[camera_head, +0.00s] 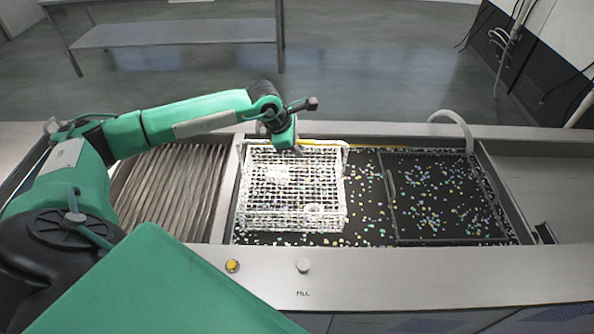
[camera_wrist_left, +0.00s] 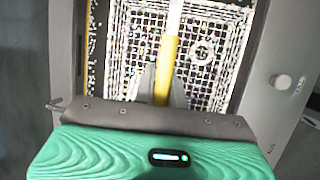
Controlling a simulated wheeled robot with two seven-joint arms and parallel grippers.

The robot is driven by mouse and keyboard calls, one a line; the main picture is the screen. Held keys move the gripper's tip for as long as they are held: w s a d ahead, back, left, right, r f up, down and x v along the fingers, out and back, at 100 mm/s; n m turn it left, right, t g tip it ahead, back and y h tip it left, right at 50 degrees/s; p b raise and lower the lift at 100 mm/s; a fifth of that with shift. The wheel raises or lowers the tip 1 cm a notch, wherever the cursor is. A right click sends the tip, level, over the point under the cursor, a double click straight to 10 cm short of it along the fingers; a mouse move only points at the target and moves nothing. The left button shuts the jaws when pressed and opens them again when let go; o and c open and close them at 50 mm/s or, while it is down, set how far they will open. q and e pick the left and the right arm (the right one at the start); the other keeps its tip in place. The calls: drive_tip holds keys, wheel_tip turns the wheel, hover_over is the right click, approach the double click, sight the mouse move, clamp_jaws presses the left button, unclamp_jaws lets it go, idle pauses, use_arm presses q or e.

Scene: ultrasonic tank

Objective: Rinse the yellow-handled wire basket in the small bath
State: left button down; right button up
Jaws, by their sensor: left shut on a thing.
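The white wire basket (camera_head: 262,212) sits at the left end of the tank with dark, speckled liquid (camera_head: 368,200) around it. Its yellow handle (camera_wrist_left: 168,55) shows in the left wrist view between my fingers. My left gripper (camera_head: 294,148) is at the basket's far side, shut on the handle. It also shows in the left wrist view (camera_wrist_left: 162,86). A pale ring (camera_head: 314,209) and a white lump (camera_head: 278,174) lie in the basket. I cannot tell how deep the basket sits. My right gripper is not in view.
A ribbed rack (camera_head: 172,180) lies left of the tank. A framed section (camera_head: 392,205) with floating specks and a curved pale pipe (camera_head: 455,119) are on the right. A yellow button (camera_head: 232,266) and a white FILL knob (camera_head: 303,265) are on the front edge.

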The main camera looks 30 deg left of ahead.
use_arm(q)
wheel_tip(320, 180, up, 4)
drive_tip(key=shift+r+b, duration=0.15)
drive_tip(key=shift+b, duration=0.35)
drive_tip(key=shift+r, duration=1.6)
idle(4.4)
wheel_tip(320, 180, up, 8)
drive_tip(key=p, duration=0.3)
drive_tip(key=shift+f, duration=0.25)
drive_tip(key=shift+a, duration=0.1)
